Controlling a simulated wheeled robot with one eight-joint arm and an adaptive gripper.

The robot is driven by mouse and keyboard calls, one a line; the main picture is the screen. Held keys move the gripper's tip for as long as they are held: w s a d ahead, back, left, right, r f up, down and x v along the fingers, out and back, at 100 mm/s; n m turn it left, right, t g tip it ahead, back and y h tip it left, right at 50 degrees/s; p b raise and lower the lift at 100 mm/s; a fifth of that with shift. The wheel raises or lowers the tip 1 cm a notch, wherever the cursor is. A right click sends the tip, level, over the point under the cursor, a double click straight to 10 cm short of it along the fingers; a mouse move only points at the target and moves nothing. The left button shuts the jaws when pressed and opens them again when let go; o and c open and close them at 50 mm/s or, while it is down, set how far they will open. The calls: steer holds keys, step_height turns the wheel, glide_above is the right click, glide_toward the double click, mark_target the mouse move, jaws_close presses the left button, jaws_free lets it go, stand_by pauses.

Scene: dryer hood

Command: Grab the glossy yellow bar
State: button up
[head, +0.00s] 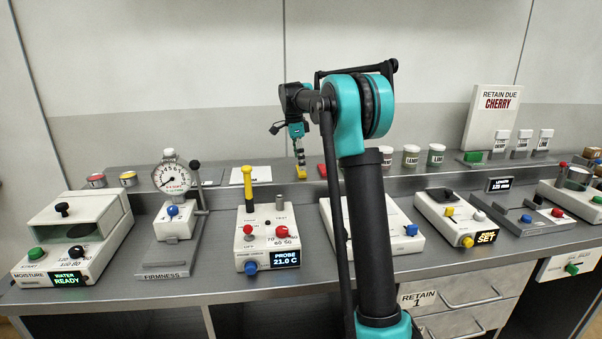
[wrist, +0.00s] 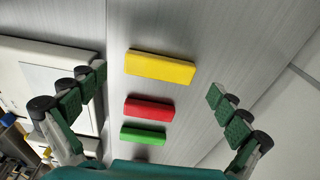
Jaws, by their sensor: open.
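The glossy yellow bar (wrist: 160,68) lies flat on the grey raised shelf, farthest up of three bars in the wrist view. In the head view the yellow bar (head: 300,172) shows just below my gripper (head: 299,155). In the wrist view my gripper (wrist: 157,84) is open and empty, its green-padded fingers wide apart on the left and right of the bars. The bar lies between the fingers' sides, slightly above the line of the fingertips in the picture. The fingers appear clear of it.
A red bar (wrist: 149,107) and a green bar (wrist: 143,134) lie below the yellow one in the wrist view, with gaps between. A white panel (wrist: 55,80) is near the left finger. A yellow-handled probe device (head: 262,240) stands on the lower counter. Small jars (head: 411,156) stand on the shelf.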

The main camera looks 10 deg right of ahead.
steer(key=shift+d+f, duration=0.1)
steer(key=shift+f, duration=0.85)
steer(key=c, duration=1.2)
steer(key=shift+o, duration=0.2)
steer(key=shift+r, duration=0.1)
